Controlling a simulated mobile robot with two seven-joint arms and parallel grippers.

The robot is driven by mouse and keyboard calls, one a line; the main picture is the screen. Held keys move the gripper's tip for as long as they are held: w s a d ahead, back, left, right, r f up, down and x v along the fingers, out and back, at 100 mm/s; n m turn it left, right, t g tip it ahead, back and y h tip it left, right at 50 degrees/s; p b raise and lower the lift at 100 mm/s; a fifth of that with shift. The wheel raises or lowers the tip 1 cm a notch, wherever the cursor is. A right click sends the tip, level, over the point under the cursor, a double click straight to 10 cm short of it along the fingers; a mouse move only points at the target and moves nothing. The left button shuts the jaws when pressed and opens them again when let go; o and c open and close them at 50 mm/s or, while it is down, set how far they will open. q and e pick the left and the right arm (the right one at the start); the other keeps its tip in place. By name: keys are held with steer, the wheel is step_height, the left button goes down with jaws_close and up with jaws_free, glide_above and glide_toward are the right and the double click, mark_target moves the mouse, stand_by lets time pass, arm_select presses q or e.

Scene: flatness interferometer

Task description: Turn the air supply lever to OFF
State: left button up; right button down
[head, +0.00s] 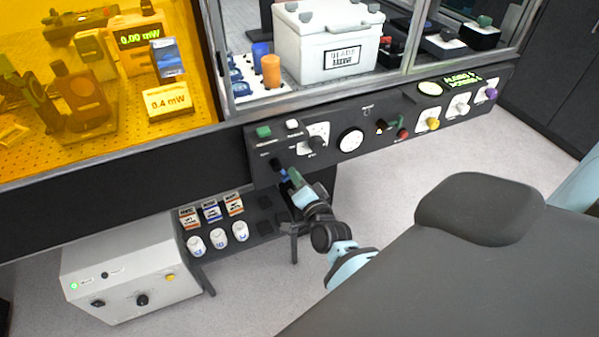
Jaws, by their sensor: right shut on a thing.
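The dark control panel (370,152) runs along the front of the bench. My right gripper (288,178) is at the panel's lower left part, reaching up from below. It is shut on a small lever with a blue part (283,173), which looks like the air supply lever. The fingers hide most of the lever, and its labels are too small to read, so its exact setting cannot be told. My left gripper is not in view.
Above the lever are a green button (263,132), a black knob (316,142) and a round gauge (350,140). A shelf with several white-capped bottles (219,238) and a grey box (135,275) stand below left.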

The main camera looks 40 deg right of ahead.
steer(key=shift+w+a+f+m+b, duration=0.15)
steer(key=shift+a+f+m, duration=0.25)
steer(key=shift+m, duration=0.65)
steer(key=shift+w+a+f+m+b, duration=0.15)
steer(key=shift+a+m, duration=0.4)
steer(key=shift+m, duration=0.55)
steer(key=shift+w+a+f+m+b, duration=0.15)
steer(key=shift+a+f+m, duration=0.25)
steer(key=shift+m, duration=0.65)
steer(key=shift+s+a, duration=0.1)
steer(key=c, duration=1.5)
jaws_free()
steer(key=shift+o, duration=0.2)
steer(key=p, duration=0.2)
glide_toward(285, 182)
steer(key=shift+w+r, duration=0.1)
steer(key=shift+w, duration=0.15)
